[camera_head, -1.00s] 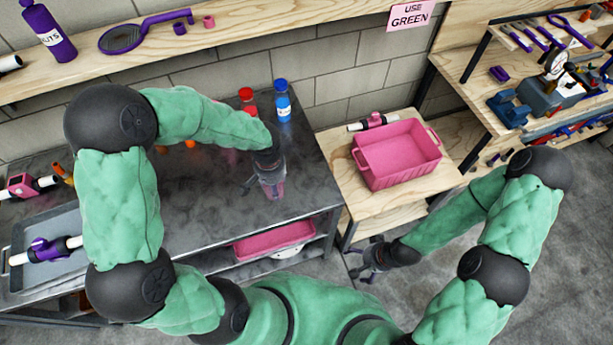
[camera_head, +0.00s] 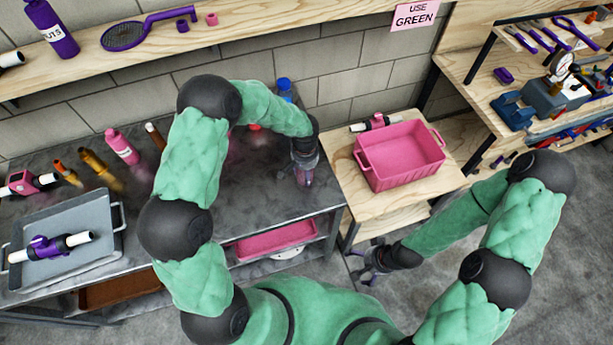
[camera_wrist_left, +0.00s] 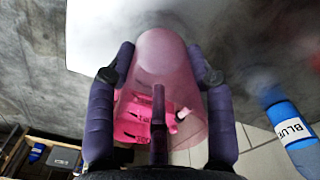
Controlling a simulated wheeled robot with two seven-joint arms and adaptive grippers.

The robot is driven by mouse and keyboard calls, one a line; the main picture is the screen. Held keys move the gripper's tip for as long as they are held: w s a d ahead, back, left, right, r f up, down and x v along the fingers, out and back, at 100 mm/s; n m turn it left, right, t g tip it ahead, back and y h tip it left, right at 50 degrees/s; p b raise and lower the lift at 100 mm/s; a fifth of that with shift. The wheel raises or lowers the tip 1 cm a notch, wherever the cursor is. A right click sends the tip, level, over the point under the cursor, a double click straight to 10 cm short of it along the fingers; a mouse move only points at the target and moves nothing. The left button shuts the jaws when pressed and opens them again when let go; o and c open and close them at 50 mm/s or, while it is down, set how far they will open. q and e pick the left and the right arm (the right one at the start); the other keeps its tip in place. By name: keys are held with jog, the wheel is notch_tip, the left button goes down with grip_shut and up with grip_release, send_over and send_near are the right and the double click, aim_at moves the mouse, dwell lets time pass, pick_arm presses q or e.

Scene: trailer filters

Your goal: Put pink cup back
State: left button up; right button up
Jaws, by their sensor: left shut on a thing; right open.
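The pink cup (camera_wrist_left: 162,52) is translucent and sits between the two fingers of my left gripper (camera_wrist_left: 160,100) in the left wrist view. The fingers are shut on its sides. In the head view my left gripper (camera_head: 304,170) points down with the cup (camera_head: 304,180) in it, over the right end of the dark workbench (camera_head: 240,195). I cannot tell whether the cup touches the bench. My right gripper (camera_head: 368,262) is open and empty, low beside the wooden stand.
A pink bin (camera_head: 402,157) and a pink filter (camera_head: 376,122) are on the wooden stand (camera_head: 348,185). A blue bottle (camera_head: 285,88) is behind my left arm; several bottles stand farther left. A grey tray (camera_head: 100,258) holds a purple filter (camera_head: 48,246).

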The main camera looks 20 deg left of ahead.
pick_arm(q)
jog(key=shift+w+d+f, duration=0.15)
jog(key=shift+w+f, duration=0.1)
jog(key=shift+f, duration=0.15)
jog(key=shift+w+f, duration=0.1)
jog(key=shift+f, duration=1.45)
jog(key=shift+f+b, duration=0.1)
jog(key=shift+b, duration=0.25)
jog(key=shift+f, duration=0.1)
jog(key=o, duration=1.3)
jog(key=shift+r, duration=0.2)
jog(key=shift+r, duration=0.25)
notch_tip(320, 180, up, 12)
jog(key=shift+f+p, duration=0.2)
jog(key=shift+p, duration=0.6)
